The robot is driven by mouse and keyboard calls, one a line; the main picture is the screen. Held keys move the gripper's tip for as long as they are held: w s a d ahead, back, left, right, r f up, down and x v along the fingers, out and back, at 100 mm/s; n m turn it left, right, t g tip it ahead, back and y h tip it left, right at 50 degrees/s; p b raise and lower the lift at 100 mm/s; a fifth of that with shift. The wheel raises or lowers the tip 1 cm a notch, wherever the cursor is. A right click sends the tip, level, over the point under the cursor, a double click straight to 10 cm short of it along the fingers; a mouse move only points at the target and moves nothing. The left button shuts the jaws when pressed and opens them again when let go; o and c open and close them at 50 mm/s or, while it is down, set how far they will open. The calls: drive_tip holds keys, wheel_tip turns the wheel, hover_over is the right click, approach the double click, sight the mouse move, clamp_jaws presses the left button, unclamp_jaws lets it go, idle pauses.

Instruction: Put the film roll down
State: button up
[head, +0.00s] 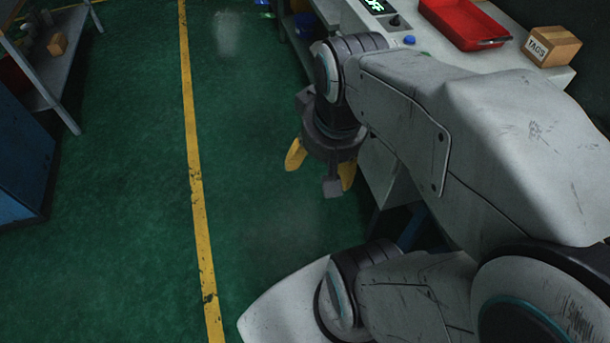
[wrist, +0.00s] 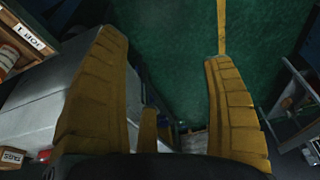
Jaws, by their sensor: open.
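My gripper (head: 320,176) hangs over the green floor, left of the workbench, in the head view. Its yellow fingers are spread apart with nothing visible between them. In the wrist view my gripper (wrist: 163,50) also shows open and empty, with bare floor beyond the fingers. I cannot make out a film roll for certain in either view.
The workbench (head: 517,70) at upper right carries a red tray (head: 463,22) and a cardboard TAGS box (head: 551,46). A shelf (head: 62,72) with a small box (head: 58,44) and a blue cabinet (head: 22,165) stand at left. The floor (head: 110,210) between is clear.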

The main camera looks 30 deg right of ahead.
drive_tip(key=a+n, duration=0.1)
drive_tip(key=s+a+n, duration=0.1)
drive_tip(key=a, duration=0.1)
drive_tip(key=s+a+f+n, duration=0.1)
drive_tip(key=shift+s+a+n+t+y, duration=0.15)
drive_tip(key=shift+a+n+t+y, duration=0.15)
drive_tip(key=shift+n, duration=0.1)
drive_tip(key=shift+d, duration=0.15)
